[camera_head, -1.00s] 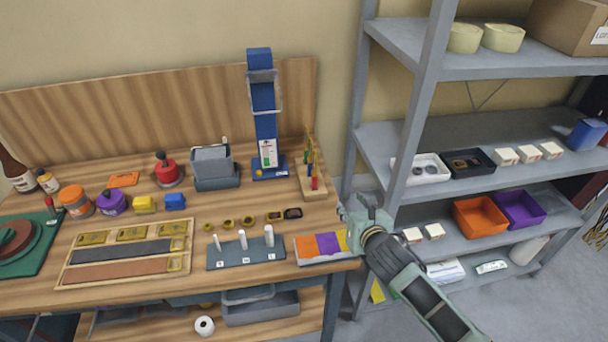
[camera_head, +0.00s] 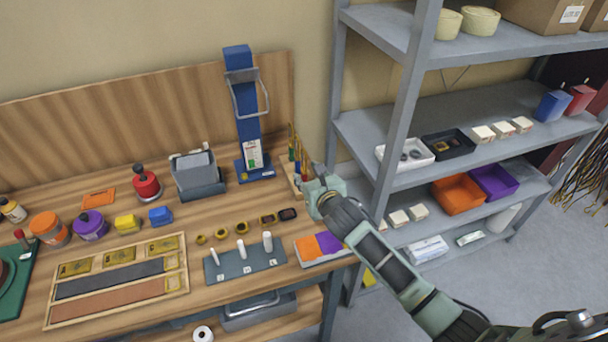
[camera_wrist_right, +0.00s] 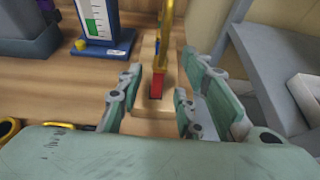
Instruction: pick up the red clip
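In the right wrist view, the red clip (camera_wrist_right: 157,87) stands on a wooden stand (camera_wrist_right: 150,122), with a yellow upright part just above it. My right gripper (camera_wrist_right: 160,82) is open and empty, its two fingers on either side of the clip in the picture. How far the fingertips reach around the clip is unclear, and I see no contact. The left gripper is out of view.
A blue upright device (camera_head: 245,120) stands left of the stand, with a grey bin (camera_head: 198,173) beyond it. A grey shelf rack (camera_head: 400,95) is close on the right. The blue-grey peg plate (camera_head: 225,266) and a tray of coloured cards (camera_head: 322,247) lie in front.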

